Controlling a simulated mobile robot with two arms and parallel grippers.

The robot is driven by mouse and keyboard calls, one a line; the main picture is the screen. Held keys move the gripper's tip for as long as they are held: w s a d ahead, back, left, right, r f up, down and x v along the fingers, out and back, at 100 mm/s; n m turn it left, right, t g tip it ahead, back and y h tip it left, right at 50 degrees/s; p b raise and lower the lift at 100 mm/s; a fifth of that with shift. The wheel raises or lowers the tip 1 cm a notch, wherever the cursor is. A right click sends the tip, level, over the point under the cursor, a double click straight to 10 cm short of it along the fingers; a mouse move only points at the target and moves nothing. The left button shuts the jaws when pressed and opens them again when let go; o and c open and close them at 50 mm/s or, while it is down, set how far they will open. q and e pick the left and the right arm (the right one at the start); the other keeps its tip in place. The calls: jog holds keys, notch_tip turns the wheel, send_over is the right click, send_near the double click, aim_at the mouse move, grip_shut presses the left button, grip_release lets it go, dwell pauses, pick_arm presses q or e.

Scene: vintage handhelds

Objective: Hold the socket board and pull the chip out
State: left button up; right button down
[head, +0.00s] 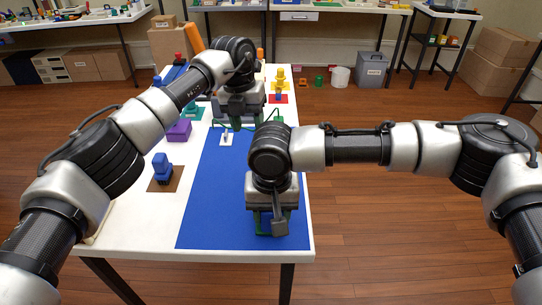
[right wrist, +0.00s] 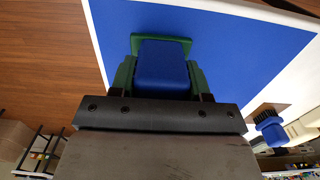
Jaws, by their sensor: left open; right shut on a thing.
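My right gripper (head: 270,228) is low over the front of the blue mat, shut on a blue block (right wrist: 163,66). In the right wrist view the block sits between the green fingers, with a flat green plate (right wrist: 178,40) showing just beyond it. I cannot tell whether this is the socket board or the chip, nor whether block and plate are joined. My left gripper (head: 247,123) is open and empty over the far part of the mat. A small white piece (head: 226,140) with a grey top lies on the mat, left of and nearer than that gripper.
The blue mat (head: 215,205) lies on a white table (head: 130,230). A blue brush (head: 161,168) stands on a brown square at left, with a purple block (head: 179,130) behind it. Yellow pieces (head: 279,76) stand at the far right. The mat's left-front part is clear.

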pick_arm(q)
jog(key=d+n, duration=0.1)
jog(key=s+d+r+y, duration=0.1)
jog(key=d, duration=0.1)
jog(key=d+n, duration=0.1)
jog(key=d, duration=0.1)
jog(key=shift+s+d+r+n+y, duration=0.15)
jog(key=shift+n+y, duration=0.15)
jog(key=shift+f, duration=4.45)
grip_shut()
